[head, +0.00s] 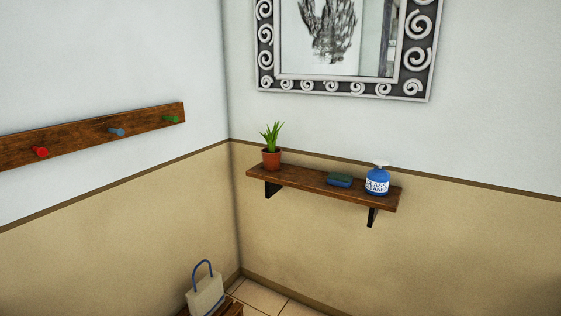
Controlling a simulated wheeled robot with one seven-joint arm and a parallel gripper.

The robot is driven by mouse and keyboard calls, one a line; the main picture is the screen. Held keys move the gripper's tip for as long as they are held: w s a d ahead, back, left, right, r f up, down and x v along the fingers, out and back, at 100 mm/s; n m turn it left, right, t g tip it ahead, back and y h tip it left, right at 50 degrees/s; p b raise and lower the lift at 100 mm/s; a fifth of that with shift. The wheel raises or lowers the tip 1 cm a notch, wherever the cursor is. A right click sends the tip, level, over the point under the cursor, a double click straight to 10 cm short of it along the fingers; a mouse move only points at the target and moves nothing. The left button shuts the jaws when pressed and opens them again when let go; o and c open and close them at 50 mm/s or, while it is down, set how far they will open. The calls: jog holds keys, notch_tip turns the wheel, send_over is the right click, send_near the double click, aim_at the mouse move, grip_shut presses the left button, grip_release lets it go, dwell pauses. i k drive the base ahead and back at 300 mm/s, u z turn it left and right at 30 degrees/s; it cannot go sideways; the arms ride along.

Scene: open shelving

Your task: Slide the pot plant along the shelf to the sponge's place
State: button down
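The pot plant (271,158), a terracotta pot with green spiky leaves, stands upright at the left end of the wooden wall shelf (300,179). The sponge (339,180), blue with a dark green top, lies flat on the shelf right of its middle. A gap of bare shelf lies between the plant and the sponge. My gripper is not in view.
A framed mirror (345,88) hangs above the shelf. A peg rail (80,136) is on the left wall. A pale bag (206,293) with a blue handle sits below.

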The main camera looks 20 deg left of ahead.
aim_at(271, 155)
jog(key=i, duration=2.05)
jog(key=u, duration=1.95)
jog(key=i, duration=0.95)
jog(key=z, duration=0.1)
